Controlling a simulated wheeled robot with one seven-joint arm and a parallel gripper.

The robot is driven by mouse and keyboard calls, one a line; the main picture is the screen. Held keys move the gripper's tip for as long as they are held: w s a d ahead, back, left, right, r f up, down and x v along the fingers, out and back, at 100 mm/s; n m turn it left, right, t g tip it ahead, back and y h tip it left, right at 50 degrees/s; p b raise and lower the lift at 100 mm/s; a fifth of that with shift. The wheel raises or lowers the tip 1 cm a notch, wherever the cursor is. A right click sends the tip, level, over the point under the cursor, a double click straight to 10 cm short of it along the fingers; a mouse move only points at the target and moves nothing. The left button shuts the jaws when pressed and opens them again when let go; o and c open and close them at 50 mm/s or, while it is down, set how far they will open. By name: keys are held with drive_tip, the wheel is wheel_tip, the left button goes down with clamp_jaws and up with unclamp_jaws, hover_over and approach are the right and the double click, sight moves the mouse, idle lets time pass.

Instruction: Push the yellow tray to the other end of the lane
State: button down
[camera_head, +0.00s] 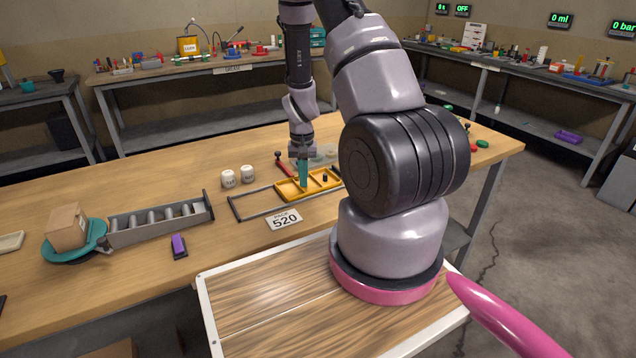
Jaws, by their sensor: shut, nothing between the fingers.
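The yellow tray (291,196) is a shallow tray with compartments and a small dark peg in it. It sits in the right part of the visible lane, a dark-railed frame (238,213) lying on the wooden table. The lane's left part is empty. My gripper (303,183) points straight down with its teal fingers shut and nothing between them. The fingertips are at the tray's left-middle part, seemingly inside it; I cannot tell whether they touch a wall. My arm hides the lane's right end.
A red-handled lever (285,166) is just behind the tray. A grey roller rack (158,220) and a purple block (179,245) are left.

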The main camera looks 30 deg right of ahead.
sight(280, 190)
drive_tip(key=shift+a, duration=0.1)
drive_tip(key=shift+s+a, duration=0.1)
drive_tip(key=shift+a, duration=1.65)
drive_tip(key=shift+a, duration=0.1)
drive_tip(key=shift+a, duration=1.75)
drive_tip(key=shift+a, duration=0.2)
drive_tip(key=shift+s+a, duration=0.15)
drive_tip(key=shift+a, duration=1.55)
drive_tip(key=shift+a, duration=0.1)
drive_tip(key=shift+a, duration=1.25)
